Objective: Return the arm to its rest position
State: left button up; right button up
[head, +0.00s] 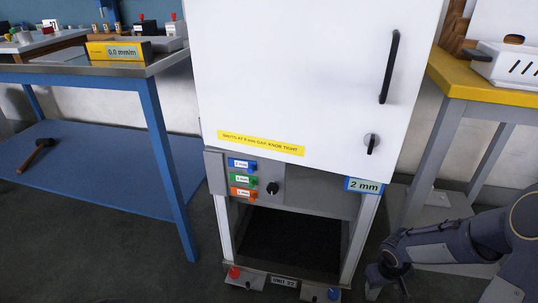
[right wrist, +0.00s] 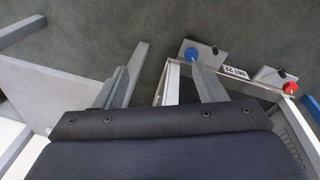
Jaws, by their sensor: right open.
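My right arm comes in at the lower right of the head view. Its gripper (head: 388,290) hangs low, to the right of the dispenser frame (head: 350,240), and is apart from its white door. The right finger overlaps part of the frame's foot in that view; I cannot tell a touch. My left gripper is not in view.
The white cabinet door (head: 300,70) with a black handle (head: 389,67) stands in the middle. A blue bench (head: 170,150) is on the left and a yellow-topped table (head: 470,84) on the right. Blue (head: 333,294) and red (head: 234,272) knobs sit on the frame's feet.

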jog(key=s+a+r+m+t+y, duration=0.1)
jog(key=s+r, duration=0.3)
jog(key=r, duration=0.3)
jog(key=s+a+r+m+t, duration=0.1)
jog(key=s+a+r, duration=0.1)
jog(key=s+r, duration=0.45)
jog(key=s+a+r+t+y, duration=0.2)
jog(key=s+a+r+y, duration=0.2)
jog(key=s+a+r, duration=0.4)
notch_tip(320, 180, up, 36)
jog(key=p, duration=3.7)
jog(key=shift+d+r+m, duration=0.25)
jog(key=shift+m, duration=0.15)
